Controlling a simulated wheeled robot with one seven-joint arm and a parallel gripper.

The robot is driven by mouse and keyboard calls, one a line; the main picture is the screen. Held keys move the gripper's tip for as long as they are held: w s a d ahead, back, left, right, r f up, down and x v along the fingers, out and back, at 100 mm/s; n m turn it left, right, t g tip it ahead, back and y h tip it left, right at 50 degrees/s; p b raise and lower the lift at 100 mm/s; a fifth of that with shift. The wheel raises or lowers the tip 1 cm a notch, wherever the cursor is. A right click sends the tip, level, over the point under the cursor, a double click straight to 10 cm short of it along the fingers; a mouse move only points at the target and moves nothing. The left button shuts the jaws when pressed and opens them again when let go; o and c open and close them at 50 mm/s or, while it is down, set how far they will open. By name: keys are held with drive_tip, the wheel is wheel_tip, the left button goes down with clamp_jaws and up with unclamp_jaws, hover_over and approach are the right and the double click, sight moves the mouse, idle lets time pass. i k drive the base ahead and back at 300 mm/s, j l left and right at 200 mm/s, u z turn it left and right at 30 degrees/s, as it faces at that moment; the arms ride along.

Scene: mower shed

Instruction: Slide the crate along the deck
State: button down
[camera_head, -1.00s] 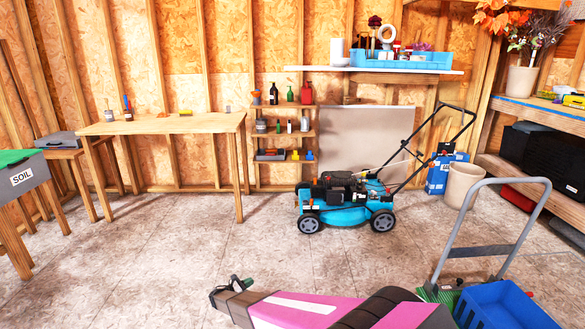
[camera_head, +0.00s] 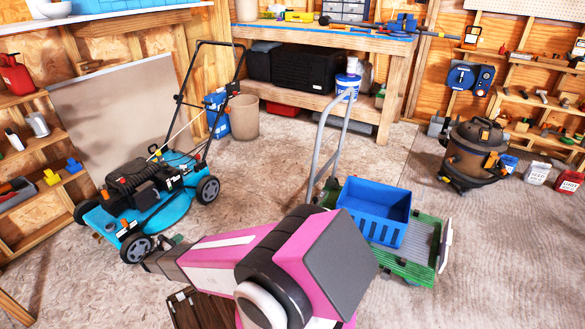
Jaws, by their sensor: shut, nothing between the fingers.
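The blue crate (camera_head: 375,211) sits upright on the green deck (camera_head: 424,240) of a hand cart, towards the handle side, with bare grey deck to its right. The cart's grey handle (camera_head: 331,148) rises to the left of the crate. My pink and grey arm crosses in front and hides the near left part of the cart. My gripper (camera_head: 160,256) is at the arm's far left end, shut and empty, beside the mower's front wheel in the picture and well apart from the crate.
A blue lawn mower (camera_head: 150,205) stands at left. A brown shop vacuum (camera_head: 473,155) stands right of the cart. A workbench (camera_head: 330,104) is behind, with a beige bin (camera_head: 243,117) near it. A dark brown slatted thing (camera_head: 200,311) lies partly under my arm.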

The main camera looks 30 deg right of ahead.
sight(381, 212)
drive_tip(key=i+j+z, duration=0.1)
drive_tip(key=i+z, duration=0.15)
drive_tip(key=z, duration=0.25)
drive_tip(key=i+j+z, duration=0.15)
drive_tip(key=z, duration=0.35)
drive_tip(key=i+j+z, duration=0.25)
drive_tip(key=z, duration=0.2)
drive_tip(key=i+j+z, duration=0.15)
drive_tip(key=j+z, duration=0.2)
drive_tip(key=z, duration=0.15)
drive_tip(key=i+j+z, duration=0.15)
drive_tip(key=j+z, duration=0.15)
drive_tip(key=i+j+z, duration=0.1)
drive_tip(key=j+z, duration=0.55)
drive_tip(key=j, duration=0.2)
